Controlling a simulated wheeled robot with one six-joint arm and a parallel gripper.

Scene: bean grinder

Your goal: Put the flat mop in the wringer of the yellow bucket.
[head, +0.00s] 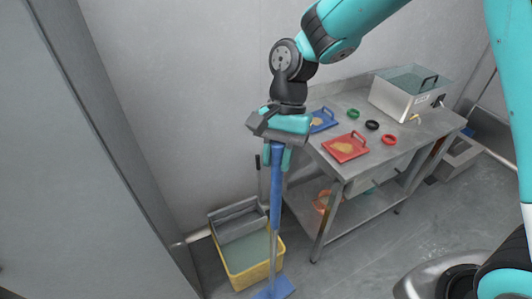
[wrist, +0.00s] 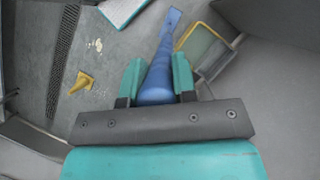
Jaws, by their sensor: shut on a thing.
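The flat mop has a blue handle (head: 276,185), a thin grey shaft and a flat blue head (head: 276,289). My gripper (head: 278,154) is shut on the upper handle and holds the mop nearly upright. The wrist view shows the handle (wrist: 157,82) between my two teal fingers (wrist: 156,78). The mop head is at the near right side of the yellow bucket (head: 240,281), outside it; I cannot tell whether it touches the floor. The grey wringer (head: 238,222) sits over the bucket's far end. The bucket also shows in the wrist view (wrist: 183,40), right of the mop.
A steel table (head: 335,170) stands right of the mop, with a blue tray (head: 322,120), a red tray (head: 345,147), several rings and a metal box (head: 405,95). A wall is behind the bucket. A yellow object (wrist: 80,82) lies on the floor near a drain grate (wrist: 62,55).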

